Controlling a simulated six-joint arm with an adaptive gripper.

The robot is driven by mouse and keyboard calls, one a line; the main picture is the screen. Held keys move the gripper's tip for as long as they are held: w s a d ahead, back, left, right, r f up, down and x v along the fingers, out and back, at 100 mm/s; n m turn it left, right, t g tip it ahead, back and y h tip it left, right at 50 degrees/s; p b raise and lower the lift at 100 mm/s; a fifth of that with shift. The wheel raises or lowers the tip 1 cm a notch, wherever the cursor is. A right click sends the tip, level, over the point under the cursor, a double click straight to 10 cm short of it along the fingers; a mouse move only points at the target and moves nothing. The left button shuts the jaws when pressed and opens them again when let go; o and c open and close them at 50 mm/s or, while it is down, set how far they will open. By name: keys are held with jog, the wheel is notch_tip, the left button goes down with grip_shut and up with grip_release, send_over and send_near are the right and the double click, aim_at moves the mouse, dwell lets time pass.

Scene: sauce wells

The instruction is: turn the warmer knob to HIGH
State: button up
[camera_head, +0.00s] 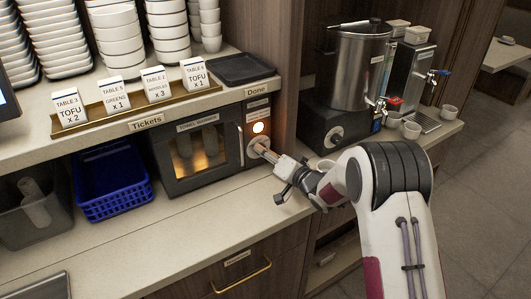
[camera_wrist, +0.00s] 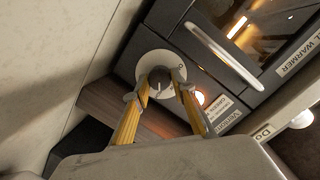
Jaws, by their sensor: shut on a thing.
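The towel warmer (camera_head: 198,152) is a dark box with a glass door, under the shelf. Its knob (camera_wrist: 160,80) is dark, on a round pale dial plate (camera_wrist: 152,62). In the head view, the dial plate (camera_head: 258,148) is at the right of the warmer door, partly hidden by my gripper. My gripper (camera_head: 266,153) reaches the knob from the right. In the wrist view, my gripper (camera_wrist: 159,93) has its two yellow fingers on either side of the knob, shut on it. A lamp (camera_head: 258,127) glows above the dial. The dial's markings are too small to read.
A blue basket (camera_head: 110,190) and a grey bin (camera_head: 30,212) stand left of the warmer. Ticket cards on a tray (camera_head: 140,106) and stacked dishes are on the shelf above. A steel urn (camera_head: 350,70) stands at the right. The counter before the warmer (camera_head: 190,220) is clear.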

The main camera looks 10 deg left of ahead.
jog(key=shift+m, duration=0.5)
jog(key=o, duration=1.1)
jog(key=shift+v, duration=6)
jog(key=shift+w+d+f, duration=0.1)
